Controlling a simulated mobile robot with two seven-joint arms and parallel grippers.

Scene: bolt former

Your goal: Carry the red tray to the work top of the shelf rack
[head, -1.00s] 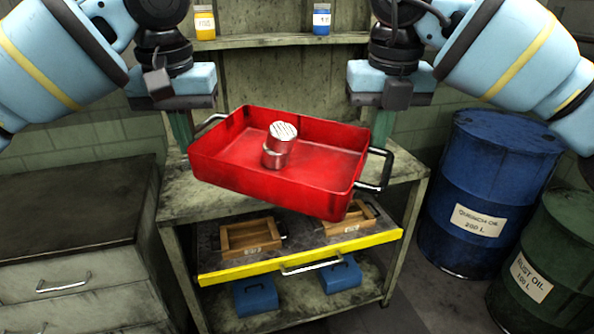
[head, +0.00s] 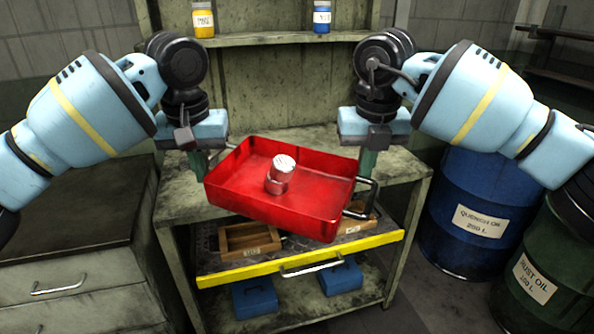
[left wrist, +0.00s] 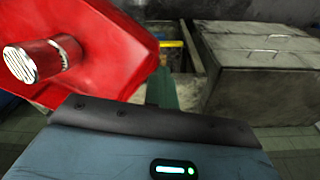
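The red tray (head: 320,222) hangs between my grippers, over the front part of the work top (head: 405,168) of the shelf rack. It looks slightly tilted, its right front corner lower. A metal cylindrical part (head: 278,176) stands inside it. The left wrist view shows the tray (left wrist: 115,55) and the cylinder (left wrist: 42,60). The gap between tray and work top is hard to judge.
A yellow-edged drawer (head: 300,259) with wooden boxes (head: 247,240) juts out below the work top. A shelf with a yellow jar (head: 203,20) and a blue jar (head: 322,17) is behind. A cabinet (head: 70,240) stands left; blue (head: 470,215) and green (head: 535,270) drums stand right.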

